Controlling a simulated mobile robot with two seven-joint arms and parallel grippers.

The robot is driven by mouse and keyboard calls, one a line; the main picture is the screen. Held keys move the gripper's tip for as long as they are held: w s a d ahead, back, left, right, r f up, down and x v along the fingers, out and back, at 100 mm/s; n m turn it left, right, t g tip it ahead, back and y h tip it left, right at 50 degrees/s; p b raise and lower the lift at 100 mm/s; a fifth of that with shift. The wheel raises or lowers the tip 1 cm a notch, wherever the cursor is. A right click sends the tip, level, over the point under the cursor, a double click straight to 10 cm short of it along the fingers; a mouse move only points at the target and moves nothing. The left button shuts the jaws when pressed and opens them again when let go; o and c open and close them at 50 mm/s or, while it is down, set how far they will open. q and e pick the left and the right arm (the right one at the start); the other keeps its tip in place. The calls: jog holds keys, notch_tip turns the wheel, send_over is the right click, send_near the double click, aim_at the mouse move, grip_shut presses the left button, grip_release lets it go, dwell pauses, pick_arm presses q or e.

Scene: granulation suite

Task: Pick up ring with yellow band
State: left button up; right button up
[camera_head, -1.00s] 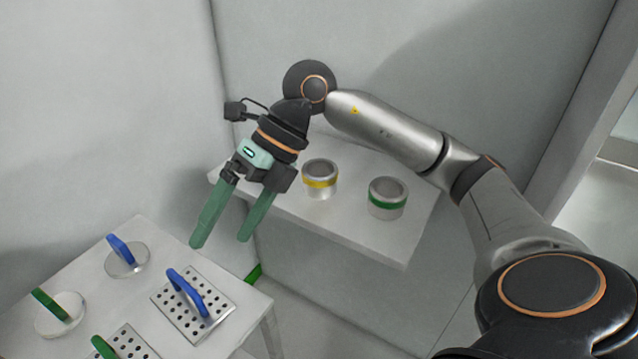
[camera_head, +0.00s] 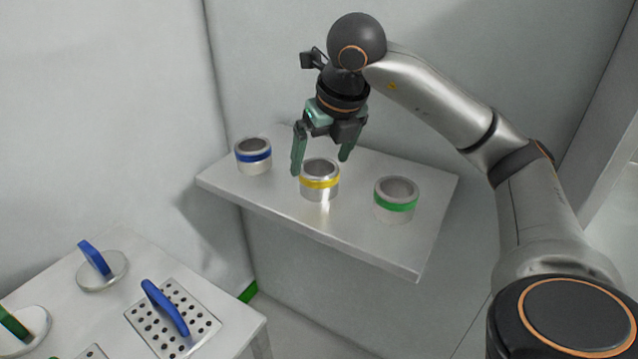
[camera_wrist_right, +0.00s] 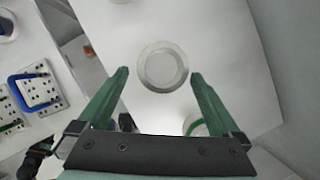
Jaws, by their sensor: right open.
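The ring with the yellow band (camera_head: 320,184) is a short metal cylinder, upright in the middle of a wall shelf (camera_head: 400,252). My right gripper (camera_head: 320,165) is open and points down, its fingertips around the height of this ring's top. One finger shows at the ring's left and the other behind its right side. In the right wrist view a round ring top (camera_wrist_right: 163,67) lies between the open fingertips (camera_wrist_right: 160,73); its band colour does not show there. Nothing is held. My left gripper is not in view.
A blue-banded ring (camera_head: 253,156) stands left of the yellow one and a green-banded ring (camera_head: 396,200) stands right, both on the shelf. A lower table (camera_head: 215,290) at the front left holds a perforated plate (camera_head: 190,328) and discs with handles. Walls border the shelf.

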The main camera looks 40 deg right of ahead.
aim_at(320, 174)
jog(key=x, duration=0.1)
jog(key=b+x, duration=0.1)
jog(key=x, duration=0.3)
jog(key=shift+s+d+f, duration=0.2)
jog(key=shift+f, duration=0.05)
jog(key=shift+r, duration=0.1)
jog(key=c, duration=1.5)
